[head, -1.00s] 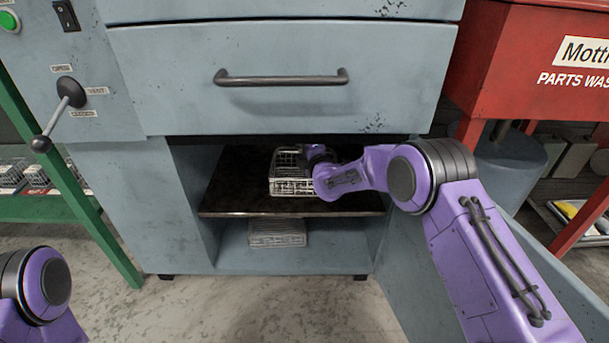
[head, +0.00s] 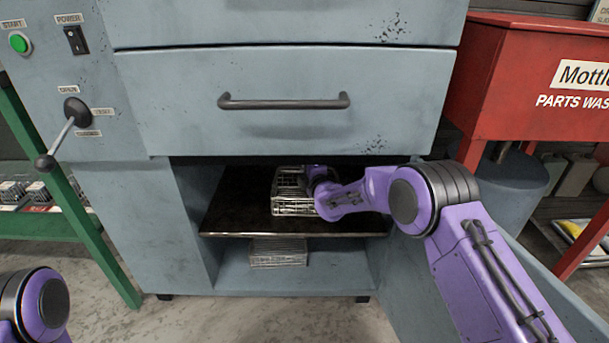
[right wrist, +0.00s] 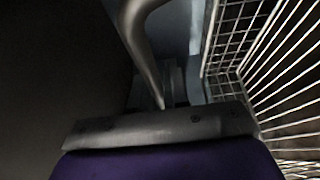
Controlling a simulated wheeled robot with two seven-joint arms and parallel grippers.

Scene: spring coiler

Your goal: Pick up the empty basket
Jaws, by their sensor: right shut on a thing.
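A wire basket (head: 292,207) is on the dark upper shelf of the open cabinet bay. My right gripper (head: 318,178) reaches in from the right and is shut on the basket at its right side; the fingertips are mostly hidden. In the right wrist view the basket's wire mesh (right wrist: 285,85) fills the right side. I cannot tell whether the basket is touching the shelf or slightly above it. Its inside is too small to see clearly. A second wire basket (head: 278,252) sits on the lower shelf. My left gripper is out of view; only part of that arm shows at lower left.
The dark shelf (head: 232,215) has bare room left of the basket. A drawer with a bar handle (head: 284,102) is just above the opening. An open door (head: 545,285) stands at the right under my arm. A red parts washer (head: 530,90) is at right, a green frame (head: 75,205) at left.

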